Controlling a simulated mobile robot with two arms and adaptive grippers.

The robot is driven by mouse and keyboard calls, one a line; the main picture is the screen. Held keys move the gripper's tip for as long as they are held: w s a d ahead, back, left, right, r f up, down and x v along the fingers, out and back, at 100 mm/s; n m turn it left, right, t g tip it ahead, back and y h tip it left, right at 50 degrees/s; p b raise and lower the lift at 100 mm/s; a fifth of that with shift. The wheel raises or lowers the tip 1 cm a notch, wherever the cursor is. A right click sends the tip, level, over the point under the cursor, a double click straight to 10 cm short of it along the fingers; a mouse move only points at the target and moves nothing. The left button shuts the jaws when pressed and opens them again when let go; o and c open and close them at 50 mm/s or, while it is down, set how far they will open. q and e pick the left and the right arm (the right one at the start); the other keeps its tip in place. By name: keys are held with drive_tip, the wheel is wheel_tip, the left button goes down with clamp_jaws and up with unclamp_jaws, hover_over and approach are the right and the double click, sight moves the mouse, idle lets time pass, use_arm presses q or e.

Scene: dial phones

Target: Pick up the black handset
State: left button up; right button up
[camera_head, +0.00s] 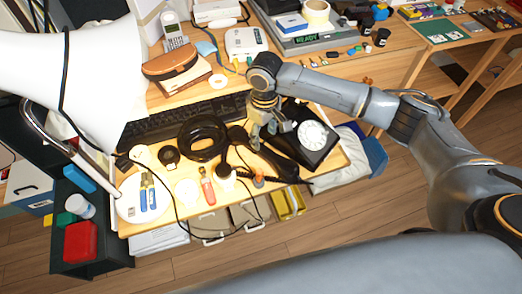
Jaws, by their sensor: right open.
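The black handset (268,160) lies at a slant on the wooden desk, in front of and to the left of the black dial phone (318,153). The phone has a white round dial and stands near the desk's right end. My right gripper (270,131) is open, with its fingers pointing down over the handset's upper part beside the phone. I cannot tell whether the fingers touch the handset, and they hide a little of it and of the phone. My left gripper is out of view.
A coil of black cable (203,137) lies left of the handset, before a dark keyboard (160,124). A red-handled tool (207,188) and blue-handled tools (148,193) lie near the front edge. A large white lamp shade (75,85) fills the left side.

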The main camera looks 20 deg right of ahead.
sight(261, 152)
drive_tip(key=shift+f, duration=0.55)
drive_tip(key=shift+a+f, duration=0.1)
drive_tip(key=shift+f, duration=0.4)
drive_tip(key=f, duration=0.3)
drive_tip(key=shift+a+f, duration=0.3)
drive_tip(key=shift+f, duration=0.5)
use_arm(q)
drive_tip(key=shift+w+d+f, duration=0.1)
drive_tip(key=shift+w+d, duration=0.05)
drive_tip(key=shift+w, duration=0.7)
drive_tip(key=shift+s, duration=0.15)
use_arm(e)
clamp_jaws()
